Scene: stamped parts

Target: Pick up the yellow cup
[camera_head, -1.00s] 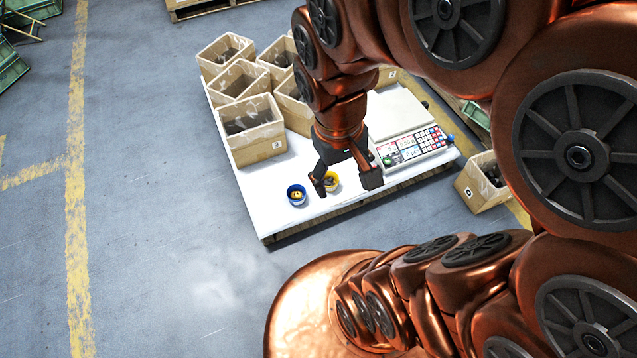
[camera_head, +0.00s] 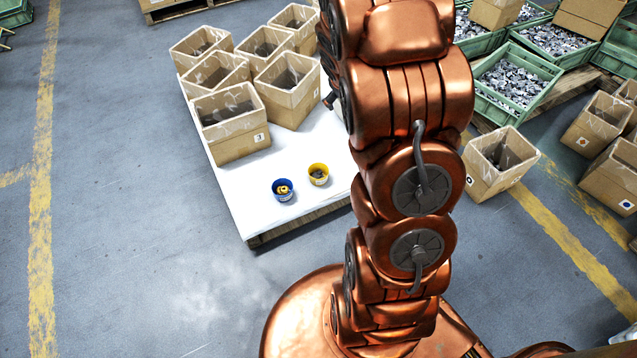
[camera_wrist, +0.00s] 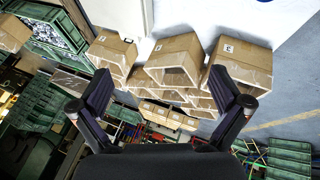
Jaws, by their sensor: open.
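The yellow cup (camera_head: 318,174) stands upright on the white tabletop (camera_head: 232,185), near its front edge, with dark parts inside. A blue cup (camera_head: 283,190) with a yellow piece in it stands just left of it. In the wrist view my gripper (camera_wrist: 165,105) is open, with its fingers spread wide and nothing between them. In the head view my gripper is mostly hidden behind my arm, which stands to the right of the yellow cup.
Several open cardboard boxes (camera_head: 228,122) fill the back left of the table. A loose box (camera_head: 499,162) stands on the floor at the right. Green crates of metal parts (camera_head: 514,82) are at the back right. The tabletop around the cups is clear.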

